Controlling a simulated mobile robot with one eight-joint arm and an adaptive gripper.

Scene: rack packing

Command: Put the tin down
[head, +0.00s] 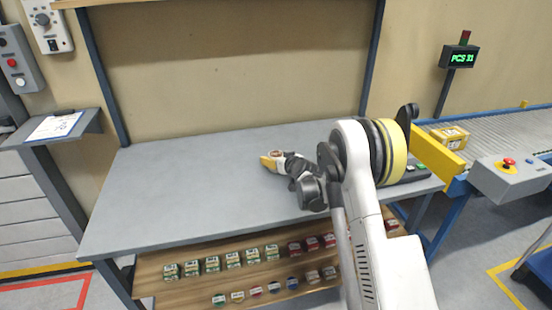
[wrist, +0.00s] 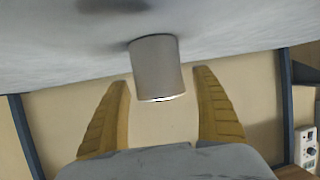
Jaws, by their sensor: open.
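The tin (wrist: 157,70) is a plain grey cylinder in the wrist view, where the picture is upside down. It appears to stand upright on the grey worktop (head: 180,190), with its bright rim away from the surface. My gripper (wrist: 163,76) is open, with one yellow finger on each side of the tin and a visible gap at both. In the head view my gripper (head: 271,161) is low over the middle of the worktop. The tin's top (head: 277,153) shows small there beside the yellow fingers, and its body is mostly hidden.
A wooden shelf (head: 200,290) below the worktop's front edge holds rows of small green, red and brown boxes and round tins. A conveyor (head: 490,125) with a yellow box (head: 449,138) stands at the right. A clipboard (head: 54,126) lies left. The worktop's left half is clear.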

